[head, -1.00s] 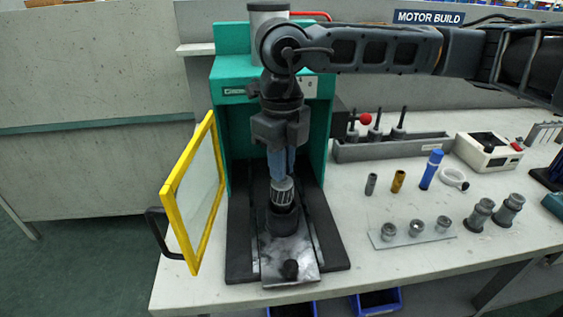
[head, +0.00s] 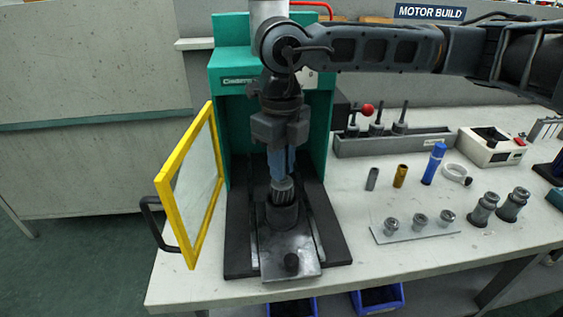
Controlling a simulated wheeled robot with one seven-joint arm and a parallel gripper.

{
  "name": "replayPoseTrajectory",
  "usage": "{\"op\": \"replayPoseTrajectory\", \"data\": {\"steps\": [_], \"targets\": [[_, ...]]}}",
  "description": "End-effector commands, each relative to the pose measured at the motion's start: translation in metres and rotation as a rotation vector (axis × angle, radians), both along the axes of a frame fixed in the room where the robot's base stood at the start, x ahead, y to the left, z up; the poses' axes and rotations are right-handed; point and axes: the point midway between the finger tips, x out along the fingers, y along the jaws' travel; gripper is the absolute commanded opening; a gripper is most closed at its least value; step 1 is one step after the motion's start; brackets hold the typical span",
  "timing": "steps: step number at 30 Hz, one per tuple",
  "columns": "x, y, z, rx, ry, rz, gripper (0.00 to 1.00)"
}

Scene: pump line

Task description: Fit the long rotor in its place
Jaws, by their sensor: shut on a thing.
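My gripper (head: 282,176) hangs in front of the teal press, its blue fingers shut on the top of a ribbed grey rotor (head: 283,196). The rotor is upright, over the round black holder (head: 282,215) on the press's metal slide plate (head: 290,249). The rotor's lower end is hidden by the holder's rim, so I cannot tell how deep it sits or whether it touches. The rotor's full length does not show.
The press (head: 229,65) stands around my gripper. Its yellow-framed door (head: 162,187) is open at the left. The table front is mostly clear.

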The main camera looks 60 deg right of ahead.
Motion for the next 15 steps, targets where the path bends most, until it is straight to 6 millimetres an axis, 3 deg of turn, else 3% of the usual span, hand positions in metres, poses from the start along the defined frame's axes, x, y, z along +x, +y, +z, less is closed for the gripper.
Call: {"op": "replayPoseTrajectory", "data": {"steps": [11,12,15], "targets": [[0.0002,0.0001,-0.0051,0.000,-0.001,0.000,0.00],[0.0002,0.0001,-0.0051,0.000,-0.001,0.000,0.18],[0.0002,0.0001,-0.0052,0.000,-0.001,0.000,0.28]]}}
